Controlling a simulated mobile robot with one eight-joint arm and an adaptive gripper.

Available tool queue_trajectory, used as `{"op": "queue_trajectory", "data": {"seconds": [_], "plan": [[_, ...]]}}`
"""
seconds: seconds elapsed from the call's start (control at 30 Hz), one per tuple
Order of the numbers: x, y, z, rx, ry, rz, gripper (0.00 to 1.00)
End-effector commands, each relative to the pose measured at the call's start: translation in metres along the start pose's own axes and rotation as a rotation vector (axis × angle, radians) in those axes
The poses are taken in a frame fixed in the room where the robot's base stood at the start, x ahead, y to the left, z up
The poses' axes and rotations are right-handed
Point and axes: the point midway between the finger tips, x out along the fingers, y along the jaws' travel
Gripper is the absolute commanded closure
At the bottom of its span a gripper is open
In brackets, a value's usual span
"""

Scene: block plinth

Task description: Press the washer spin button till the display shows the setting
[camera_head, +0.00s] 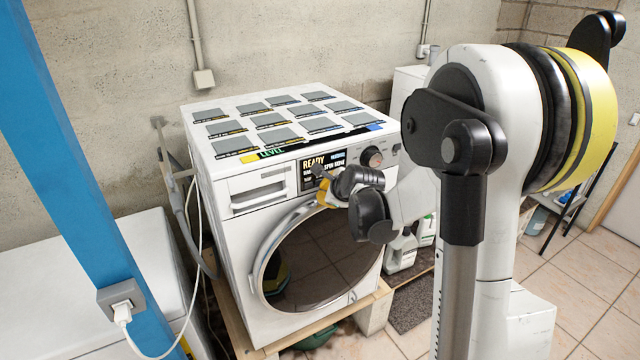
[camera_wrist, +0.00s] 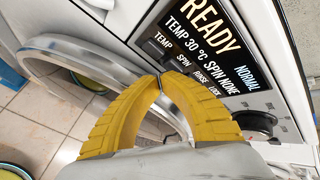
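The white washer (camera_head: 240,270) faces me, and its dark display (camera_head: 310,178) is lit. In the wrist view the display (camera_wrist: 232,72) reads READY, NORMAL, TEMP 30 °C and SPIN NONE. Labels TEMP, SPIN (camera_wrist: 183,62), RINSE and LOCK run along its lower edge. My gripper (camera_wrist: 160,78) has yellow fingers whose tips meet, with nothing seen between them. The tips are just below the SPIN label and cover the spot there, so I cannot tell whether they touch the button. In the head view my gripper (camera_head: 324,190) is at the panel, just below the display.
A round knob (camera_wrist: 256,122) is right of the display; it also shows in the head view (camera_head: 372,157). The round door (camera_head: 320,260) is below the panel. Several labelled grey tiles (camera_head: 235,145) cover the washer's top. A blue post (camera_head: 70,170) stands at left; bottles (camera_head: 400,252) stand at right.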

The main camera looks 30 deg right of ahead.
Motion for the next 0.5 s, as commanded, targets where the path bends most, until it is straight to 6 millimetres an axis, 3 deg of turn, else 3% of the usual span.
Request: {"op": "queue_trajectory", "data": {"seconds": [0.5], "plan": [[0.0032,-0.0015,0.0017,0.0,0.0,0.0,1.0]]}}
